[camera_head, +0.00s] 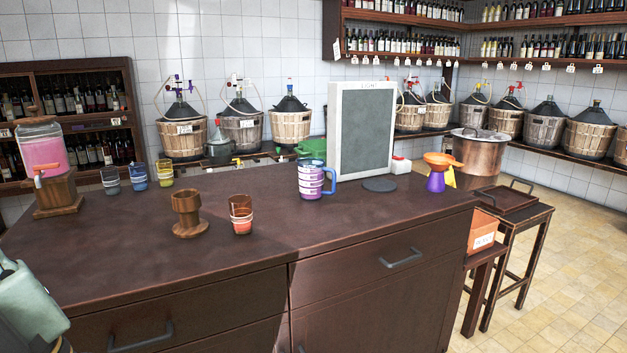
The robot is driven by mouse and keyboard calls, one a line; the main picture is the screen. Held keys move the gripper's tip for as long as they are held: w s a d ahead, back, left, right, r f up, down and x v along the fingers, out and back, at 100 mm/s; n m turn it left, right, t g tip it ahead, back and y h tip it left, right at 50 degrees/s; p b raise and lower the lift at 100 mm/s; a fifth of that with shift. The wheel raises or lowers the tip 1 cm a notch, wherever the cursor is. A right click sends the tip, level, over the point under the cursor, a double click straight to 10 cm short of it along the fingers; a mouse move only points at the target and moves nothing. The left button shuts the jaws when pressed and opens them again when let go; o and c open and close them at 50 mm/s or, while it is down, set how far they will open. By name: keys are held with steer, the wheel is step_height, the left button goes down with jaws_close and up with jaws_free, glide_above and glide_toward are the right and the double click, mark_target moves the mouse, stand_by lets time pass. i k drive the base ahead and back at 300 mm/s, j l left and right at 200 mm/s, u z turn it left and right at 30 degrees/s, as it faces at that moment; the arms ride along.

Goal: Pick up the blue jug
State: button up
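The blue jug (315,180) stands upright on the dark brown counter (250,200), right of the middle of the head view. It has white and purple-blue bands, and its blue handle is on the right side. It stands in front of a grey framed board (362,135), and its handle side is close to the board's lower left edge. Nothing covers its front. My gripper is not in view, so its state does not show.
A wooden goblet (187,210) and an orange-banded glass (240,215) stand left of the jug. A dark disc (379,185) lies to its right, before a purple-orange funnel piece (437,176). A pink dispenser (43,160) stands far left. The front counter is clear.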

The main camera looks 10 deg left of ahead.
mark_target(311, 170)
steer(key=i+j+u, duration=0.3)
steer(key=i+u, duration=0.3)
steer(key=i, duration=0.2)
